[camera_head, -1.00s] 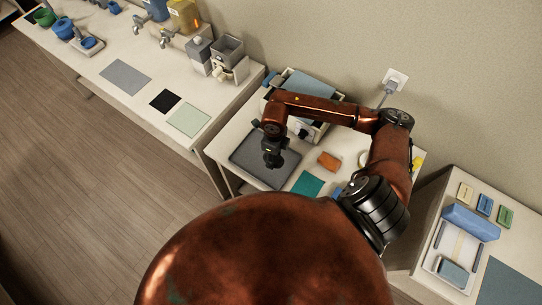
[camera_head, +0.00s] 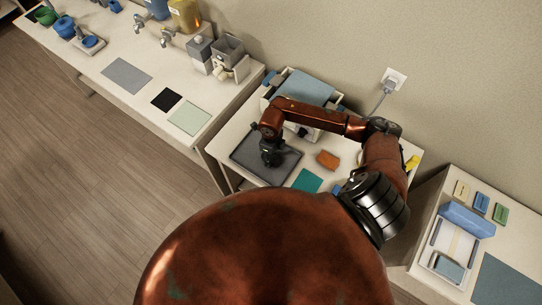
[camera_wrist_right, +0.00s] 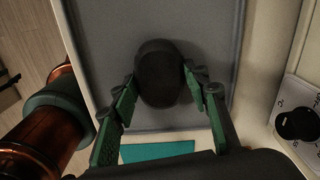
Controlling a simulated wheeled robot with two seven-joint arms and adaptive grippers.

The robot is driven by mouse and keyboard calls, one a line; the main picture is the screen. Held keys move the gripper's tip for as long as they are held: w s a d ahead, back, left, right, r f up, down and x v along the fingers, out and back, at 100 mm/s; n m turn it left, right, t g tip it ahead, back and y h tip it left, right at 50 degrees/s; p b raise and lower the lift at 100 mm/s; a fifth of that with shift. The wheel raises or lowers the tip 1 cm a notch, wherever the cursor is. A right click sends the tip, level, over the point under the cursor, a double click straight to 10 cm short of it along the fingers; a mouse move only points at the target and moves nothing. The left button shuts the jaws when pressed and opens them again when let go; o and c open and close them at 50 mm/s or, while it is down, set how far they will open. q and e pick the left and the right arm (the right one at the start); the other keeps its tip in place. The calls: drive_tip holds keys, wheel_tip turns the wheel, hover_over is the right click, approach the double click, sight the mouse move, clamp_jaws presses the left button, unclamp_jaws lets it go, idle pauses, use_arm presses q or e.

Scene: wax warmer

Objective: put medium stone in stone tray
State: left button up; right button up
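A dark, rounded stone (camera_wrist_right: 160,75) sits between the two green-padded fingers of my right gripper (camera_wrist_right: 160,78) in the right wrist view. The fingertips are against its sides, so the gripper looks shut on it. Below the stone is the grey stone tray (camera_wrist_right: 110,30) with its raised rim. In the head view my right gripper (camera_head: 269,158) points down over this tray (camera_head: 246,157), low near its middle. The stone is hard to pick out there against the dark gripper. I cannot tell if the stone touches the tray floor. My left gripper is not in view.
A teal sheet (camera_head: 307,180) and an orange block (camera_head: 327,160) lie right of the tray. A white unit with a blue-grey top (camera_head: 305,87) stands behind. Longer counters flank this table at the left (camera_head: 95,60) and right (camera_head: 415,250).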

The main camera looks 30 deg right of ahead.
drive_tip(key=o, duration=0.5)
drive_tip(key=shift+r, duration=0.15)
wheel_tip(320, 180, up, 12)
drive_tip(key=b, duration=0.2)
drive_tip(key=shift+b, duration=0.35)
